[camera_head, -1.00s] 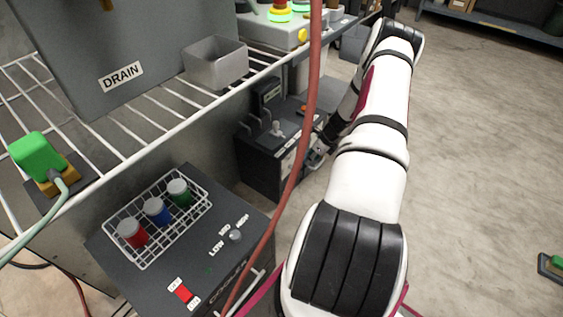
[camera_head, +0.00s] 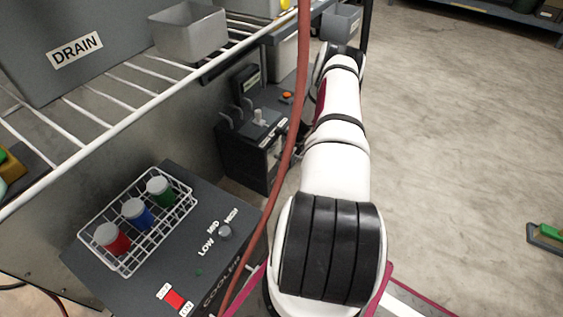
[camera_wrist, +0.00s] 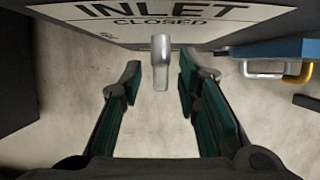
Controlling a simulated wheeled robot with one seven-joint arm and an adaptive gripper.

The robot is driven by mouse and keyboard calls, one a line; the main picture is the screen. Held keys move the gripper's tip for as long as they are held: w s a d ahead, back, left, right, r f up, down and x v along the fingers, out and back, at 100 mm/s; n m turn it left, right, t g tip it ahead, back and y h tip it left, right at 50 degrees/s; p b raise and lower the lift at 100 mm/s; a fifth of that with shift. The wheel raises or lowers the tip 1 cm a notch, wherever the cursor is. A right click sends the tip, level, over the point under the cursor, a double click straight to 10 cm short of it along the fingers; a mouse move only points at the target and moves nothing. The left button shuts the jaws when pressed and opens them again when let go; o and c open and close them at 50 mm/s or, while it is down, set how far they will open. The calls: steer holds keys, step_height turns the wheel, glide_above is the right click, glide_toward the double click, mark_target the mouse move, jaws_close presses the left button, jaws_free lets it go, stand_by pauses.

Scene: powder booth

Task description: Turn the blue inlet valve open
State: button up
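In the wrist view, a silver lever handle (camera_wrist: 160,62) hangs below a white plate (camera_wrist: 225,14) lettered INLET and CLOSED. No blue shows on this handle. My gripper (camera_wrist: 160,78) is open, with one dark green-padded finger on each side of the lever. There is a gap between each finger and the lever, and no contact shows. In the head view, my gripper is mostly hidden behind the red hose and my arm, beside a dark box unit (camera_head: 243,160) with a light knob on top.
A blue block (camera_wrist: 270,47) with metal and yellow handles is right of the lever. A red hose (camera_head: 299,95) hangs before my arm. A wire shelf (camera_head: 105,122) and a cooler (camera_head: 190,245) bearing a vial rack (camera_head: 130,262) are left. The floor at right is mostly clear.

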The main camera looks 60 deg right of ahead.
steer(key=shift+x, duration=0.8)
steer(key=shift+c, duration=0.2)
jaws_close()
